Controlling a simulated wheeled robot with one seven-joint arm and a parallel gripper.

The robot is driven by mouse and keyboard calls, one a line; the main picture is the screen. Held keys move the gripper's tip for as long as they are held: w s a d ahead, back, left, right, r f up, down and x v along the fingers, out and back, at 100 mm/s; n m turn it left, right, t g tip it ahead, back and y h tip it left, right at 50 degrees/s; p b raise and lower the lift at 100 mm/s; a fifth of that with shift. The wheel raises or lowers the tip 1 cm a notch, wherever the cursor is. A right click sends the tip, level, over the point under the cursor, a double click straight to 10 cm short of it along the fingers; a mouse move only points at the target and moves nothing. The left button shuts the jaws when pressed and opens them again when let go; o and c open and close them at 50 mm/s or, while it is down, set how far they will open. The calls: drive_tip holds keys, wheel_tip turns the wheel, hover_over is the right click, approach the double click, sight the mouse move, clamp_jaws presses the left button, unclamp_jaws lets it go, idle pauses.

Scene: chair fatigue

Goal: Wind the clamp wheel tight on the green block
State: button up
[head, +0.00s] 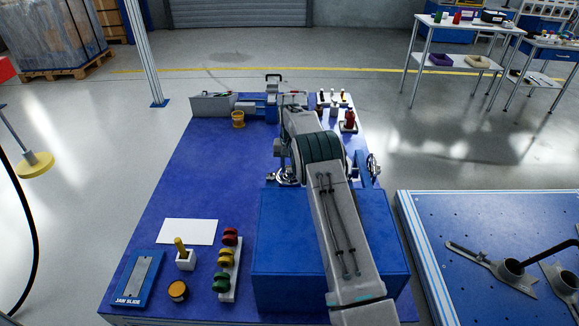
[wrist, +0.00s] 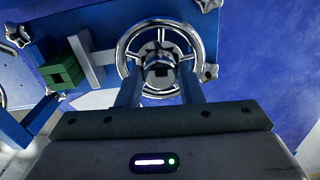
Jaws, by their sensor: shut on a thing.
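In the wrist view the chrome spoked clamp wheel (wrist: 127,38) faces me, in front of a blue clamp frame. My gripper (wrist: 161,72) is shut on the wheel at its middle, with one finger on each side of the hub. The green block (wrist: 66,72) is to the left of the wheel, beside a grey jaw plate (wrist: 92,60). I cannot tell how firmly the plate presses on it. In the head view my arm hides the gripper and the green block.
The blue table (head: 200,175) carries a white sheet (head: 188,231), a rack of red, yellow and green pieces (head: 230,265) and a yellow cup (head: 238,119). A large blue box (head: 285,245) stands under my arm. A red bottle (head: 350,120) is at the back right. The table's left middle is clear.

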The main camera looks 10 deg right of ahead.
drive_tip(key=m, duration=0.4)
drive_tip(key=shift+w+r+m, duration=0.15)
drive_tip(key=shift+m, duration=0.15)
drive_tip(key=m, duration=0.3)
drive_tip(key=shift+m, duration=0.4)
drive_tip(key=m, duration=0.8)
drive_tip(key=shift+p, duration=0.3)
drive_tip(key=m, duration=1.3)
drive_tip(key=shift+m+p, duration=0.35)
drive_tip(key=shift+m, duration=0.05)
